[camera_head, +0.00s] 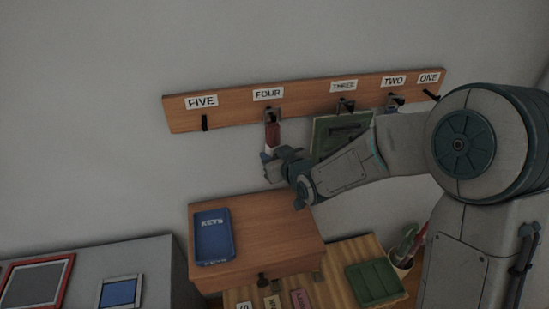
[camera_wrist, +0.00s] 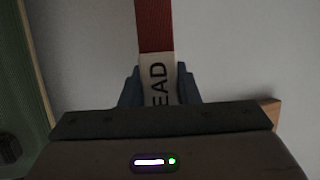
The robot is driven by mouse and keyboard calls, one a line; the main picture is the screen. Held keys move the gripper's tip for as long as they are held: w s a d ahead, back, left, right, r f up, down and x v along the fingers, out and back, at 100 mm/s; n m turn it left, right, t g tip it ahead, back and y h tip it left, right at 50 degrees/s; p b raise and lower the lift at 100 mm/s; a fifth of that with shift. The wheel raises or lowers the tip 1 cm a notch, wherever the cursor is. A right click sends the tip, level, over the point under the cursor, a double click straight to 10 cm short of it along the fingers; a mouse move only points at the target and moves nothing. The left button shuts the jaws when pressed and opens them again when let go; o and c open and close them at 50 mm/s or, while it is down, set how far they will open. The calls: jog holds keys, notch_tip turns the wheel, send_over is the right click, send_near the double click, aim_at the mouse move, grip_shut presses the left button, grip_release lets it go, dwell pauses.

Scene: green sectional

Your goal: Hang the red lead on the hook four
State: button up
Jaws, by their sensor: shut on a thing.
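The red lead (camera_head: 272,135) is upright just below the label FOUR on the wooden hook board (camera_head: 232,115). Its top is at hook four (camera_head: 273,113); I cannot tell whether its loop is around the hook or only in front of it. My gripper (camera_head: 268,157) is shut on the lead's white label. The wrist view shows the red strap (camera_wrist: 155,25) rising from the label, which reads "EAD", between my gripper's fingers (camera_wrist: 160,88). The lead's lower end is hidden by my gripper.
A green board-like thing (camera_head: 328,137) hangs under hook three, close to the right of my gripper. Hook five (camera_head: 205,123) is bare.

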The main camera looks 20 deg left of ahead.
jog(key=shift+w+a, duration=0.2)
jog(key=shift+w, duration=0.1)
jog(key=shift+w+a+f+b, duration=0.1)
jog(key=shift+w+f+b, duration=0.05)
jog(key=shift+f+b, duration=0.15)
jog(key=shift+w+a+f+b, duration=0.25)
jog(key=shift+w+f+b, duration=0.15)
jog(key=shift+b, duration=0.45)
jog(key=o, duration=1.1)
jog(key=shift+c, duration=0.2)
jog(key=shift+s+d, duration=0.1)
